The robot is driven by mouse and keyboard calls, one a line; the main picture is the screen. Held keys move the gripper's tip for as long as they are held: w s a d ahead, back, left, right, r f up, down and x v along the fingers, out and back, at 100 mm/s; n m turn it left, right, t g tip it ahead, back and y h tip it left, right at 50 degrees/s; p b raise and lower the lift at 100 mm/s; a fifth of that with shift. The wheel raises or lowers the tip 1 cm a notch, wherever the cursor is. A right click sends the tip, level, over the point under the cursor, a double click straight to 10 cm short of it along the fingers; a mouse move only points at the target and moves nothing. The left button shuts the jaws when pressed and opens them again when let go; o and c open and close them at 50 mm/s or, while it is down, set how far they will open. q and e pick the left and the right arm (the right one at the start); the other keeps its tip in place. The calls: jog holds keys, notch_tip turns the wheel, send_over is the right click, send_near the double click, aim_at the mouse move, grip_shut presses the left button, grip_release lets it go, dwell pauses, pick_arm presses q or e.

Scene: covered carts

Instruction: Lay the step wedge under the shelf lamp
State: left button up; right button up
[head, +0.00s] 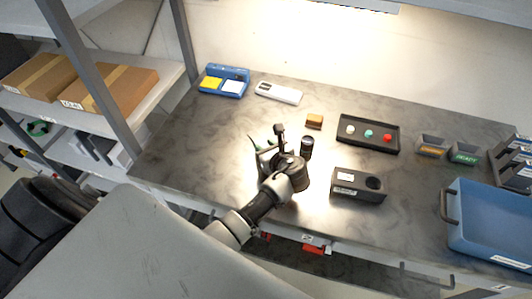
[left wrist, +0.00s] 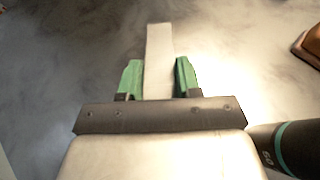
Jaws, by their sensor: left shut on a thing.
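A pale, flat strip, which I take for the step wedge (left wrist: 158,42), sits between the green fingertips of my left gripper (left wrist: 158,78) in the left wrist view. The gripper is shut on it, and the strip points away from the wrist. In the head view my left gripper (head: 264,147) is over the middle left of the grey worktop, and the strip cannot be made out clearly there. The shelf lamp (head: 365,4) is a bright strip at the top edge, lighting the wall and worktop. My right gripper is not in view.
A dark cylinder (head: 307,147) stands close right of the gripper. Near it are a brown block (head: 314,121), a black tray (head: 347,138) with coloured pieces and a black box (head: 345,192). A white device (head: 278,92) lies behind. A blue crate (head: 455,232) is right.

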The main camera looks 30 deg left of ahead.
pick_arm(q)
jog(key=shift+r, duration=0.15)
jog(key=o, duration=1)
jog(key=shift+d, duration=0.1)
jog(key=v, duration=1.2)
jog(key=shift+b, duration=0.35)
